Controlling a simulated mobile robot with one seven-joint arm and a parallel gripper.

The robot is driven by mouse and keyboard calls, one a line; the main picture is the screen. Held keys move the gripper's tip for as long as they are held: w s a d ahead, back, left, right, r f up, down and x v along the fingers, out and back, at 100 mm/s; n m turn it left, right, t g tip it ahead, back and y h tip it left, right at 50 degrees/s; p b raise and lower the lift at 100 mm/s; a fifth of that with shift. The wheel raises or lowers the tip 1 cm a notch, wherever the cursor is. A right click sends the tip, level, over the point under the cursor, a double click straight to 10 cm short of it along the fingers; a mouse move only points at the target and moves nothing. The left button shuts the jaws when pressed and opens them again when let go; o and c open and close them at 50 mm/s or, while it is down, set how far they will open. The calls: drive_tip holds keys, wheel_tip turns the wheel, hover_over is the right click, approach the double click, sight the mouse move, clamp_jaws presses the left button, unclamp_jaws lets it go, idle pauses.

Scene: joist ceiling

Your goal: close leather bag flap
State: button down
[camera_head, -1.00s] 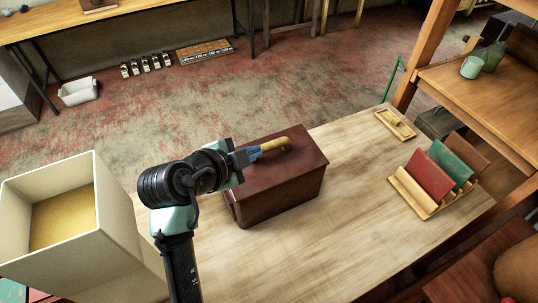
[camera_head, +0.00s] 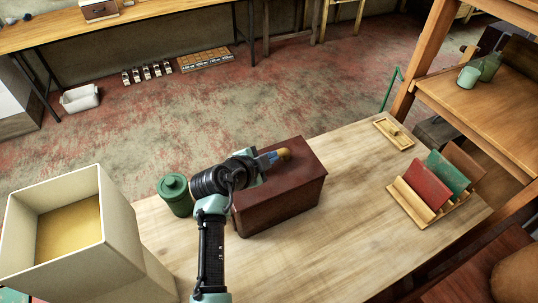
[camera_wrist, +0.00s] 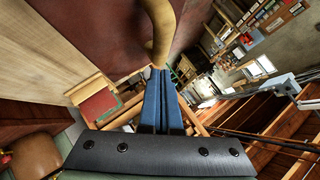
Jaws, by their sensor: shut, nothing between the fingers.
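The leather bag (camera_head: 285,205) is a dark red-brown box shape standing on the wooden table, its flat top facing up. A tan curved handle (camera_head: 284,154) shows on top, partly hidden behind my gripper. My gripper (camera_head: 269,158) is over the top of the bag, its blue fingers shut and empty beside the handle. In the wrist view, the blue fingertips (camera_wrist: 161,72) are together just below the end of the handle (camera_wrist: 162,25), with the red-brown bag surface (camera_wrist: 105,30) behind. I cannot tell whether they touch the handle, nor make out the flap's edge.
A green lidded canister (camera_head: 175,195) stands left of the bag. A cream open box (camera_head: 120,225) is at the far left. A wooden rack (camera_head: 420,205) with red and green pieces and a small wooden tray (camera_head: 393,133) are on the right. The table front is clear.

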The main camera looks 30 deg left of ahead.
drive_tip(key=shift+w+a+f, duration=0.3)
drive_tip(key=shift+a+f, duration=0.1)
drive_tip(key=shift+f, duration=0.2)
